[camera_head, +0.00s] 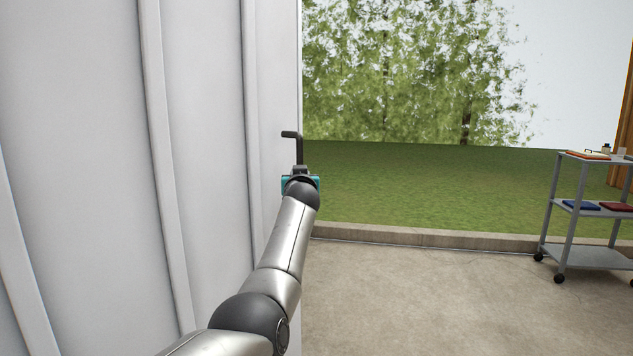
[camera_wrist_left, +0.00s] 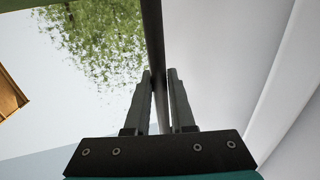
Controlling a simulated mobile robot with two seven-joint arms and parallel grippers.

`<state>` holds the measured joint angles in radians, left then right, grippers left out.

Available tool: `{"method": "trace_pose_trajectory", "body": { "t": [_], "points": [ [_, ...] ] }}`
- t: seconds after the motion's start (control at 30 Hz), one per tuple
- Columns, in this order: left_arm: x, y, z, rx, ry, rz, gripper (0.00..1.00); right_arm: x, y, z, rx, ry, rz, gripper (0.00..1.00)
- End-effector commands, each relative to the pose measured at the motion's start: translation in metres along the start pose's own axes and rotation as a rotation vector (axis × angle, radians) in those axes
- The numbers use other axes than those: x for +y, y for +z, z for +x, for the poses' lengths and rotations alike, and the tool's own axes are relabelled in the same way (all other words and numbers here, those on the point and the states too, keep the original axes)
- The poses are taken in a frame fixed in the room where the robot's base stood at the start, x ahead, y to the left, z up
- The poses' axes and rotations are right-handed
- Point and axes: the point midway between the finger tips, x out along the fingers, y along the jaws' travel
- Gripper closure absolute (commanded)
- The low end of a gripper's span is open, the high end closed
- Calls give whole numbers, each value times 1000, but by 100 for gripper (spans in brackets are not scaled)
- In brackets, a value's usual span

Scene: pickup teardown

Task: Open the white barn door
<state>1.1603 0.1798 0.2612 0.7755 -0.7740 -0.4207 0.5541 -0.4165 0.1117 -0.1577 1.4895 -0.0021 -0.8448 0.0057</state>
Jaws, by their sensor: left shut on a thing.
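The white barn door (camera_head: 95,150) fills the left of the head view, with vertical ribs and its right edge near the middle. Beyond that edge the doorway is open to grass and trees. A dark handle (camera_head: 298,145) stands near the door's edge. My left gripper (camera_head: 300,172) is at the handle's lower part, and its fingers are shut around the bar. In the left wrist view the dark handle bar (camera_wrist_left: 152,35) runs between the two fingers (camera_wrist_left: 161,95), with the white door surface (camera_wrist_left: 215,60) to the right. My right gripper is in neither view.
A grey wheeled cart (camera_head: 580,205) with books and small items stands at the right. A low concrete curb (camera_head: 430,238) crosses the opening before the grass. The concrete floor (camera_head: 430,300) between door and cart is clear.

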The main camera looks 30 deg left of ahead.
Motion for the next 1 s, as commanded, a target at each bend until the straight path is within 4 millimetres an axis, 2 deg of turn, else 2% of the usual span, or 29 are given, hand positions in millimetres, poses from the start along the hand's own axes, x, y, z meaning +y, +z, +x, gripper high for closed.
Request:
{"method": "trace_pose_trajectory", "body": {
  "t": [0.03, 0.3, 0.7, 0.73, 1.0],
  "points": [
    [-4, 7, 3, -15, -4, 2, 100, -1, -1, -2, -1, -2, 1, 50],
    [-15, 7, 10, -16, -10, 0, 100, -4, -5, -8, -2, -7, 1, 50],
    [-16, 6, 11, -15, -9, 0, 100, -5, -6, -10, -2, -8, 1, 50],
    [-16, 6, 11, -15, -9, 0, 77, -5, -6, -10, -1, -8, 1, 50],
    [-16, 3, 11, -9, -10, 0, 48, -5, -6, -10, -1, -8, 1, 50]
  ]
}}
